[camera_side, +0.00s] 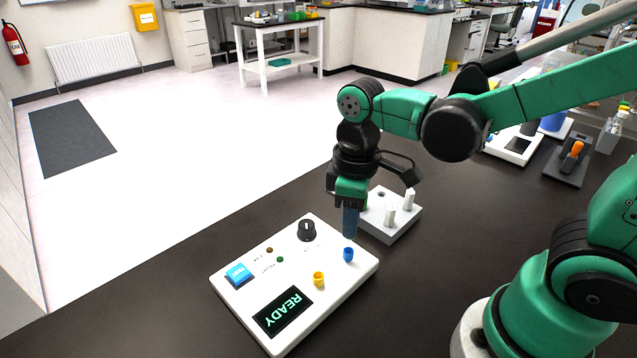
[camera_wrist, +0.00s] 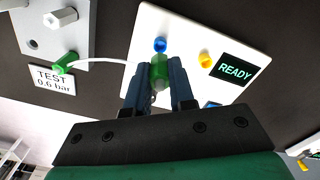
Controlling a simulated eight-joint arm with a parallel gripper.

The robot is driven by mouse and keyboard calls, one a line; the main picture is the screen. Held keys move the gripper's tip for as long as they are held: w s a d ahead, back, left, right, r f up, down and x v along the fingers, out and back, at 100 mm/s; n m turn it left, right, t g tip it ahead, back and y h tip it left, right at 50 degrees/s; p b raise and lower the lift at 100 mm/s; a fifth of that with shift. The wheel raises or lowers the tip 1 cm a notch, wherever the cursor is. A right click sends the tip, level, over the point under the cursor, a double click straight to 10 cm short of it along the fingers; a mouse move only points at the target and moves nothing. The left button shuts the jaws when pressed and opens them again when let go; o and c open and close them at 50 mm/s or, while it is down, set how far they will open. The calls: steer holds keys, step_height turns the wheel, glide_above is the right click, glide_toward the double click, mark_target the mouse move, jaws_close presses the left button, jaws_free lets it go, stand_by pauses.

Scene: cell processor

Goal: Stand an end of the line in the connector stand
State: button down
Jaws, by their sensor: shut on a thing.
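My gripper (camera_side: 350,222) points down between the white control box and a white block. In the wrist view its fingers (camera_wrist: 159,88) are shut on a green connector (camera_wrist: 158,72), one end of the line. The white tube of the line (camera_wrist: 97,61) runs left from there to a second green connector (camera_wrist: 66,62), at the edge of the white block beside a label reading "TEST 0.6 bar" (camera_wrist: 52,79). The white block (camera_side: 405,228), which looks like the connector stand, has upright white pegs (camera_side: 390,215) and a dark hole (camera_side: 381,194). Whether the second connector is seated is unclear.
The white control box (camera_side: 335,295) stands left of the block, with a READY display (camera_side: 283,311), a blue port (camera_side: 348,254), a yellow port (camera_side: 318,279) and a black knob (camera_side: 307,230). Other equipment (camera_side: 570,160) stands at the far right. The dark bench between is clear.

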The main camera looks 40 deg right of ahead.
step_height(320, 180, up, 5)
steer(key=shift+r, duration=0.2)
steer(key=w+d+m, duration=0.2)
steer(key=w+d, duration=0.1)
steer(key=d, duration=0.2)
steer(key=m, duration=0.4)
glide_above(384, 213)
steer(key=w+d, duration=0.4)
steer(key=shift+s+d+f, duration=0.15)
steer(key=shift+f, duration=2.4)
steer(key=shift+f, duration=0.1)
steer(key=shift+f, duration=2)
steer(key=shift+f, duration=0.3)
steer(key=shift+f, duration=0.35)
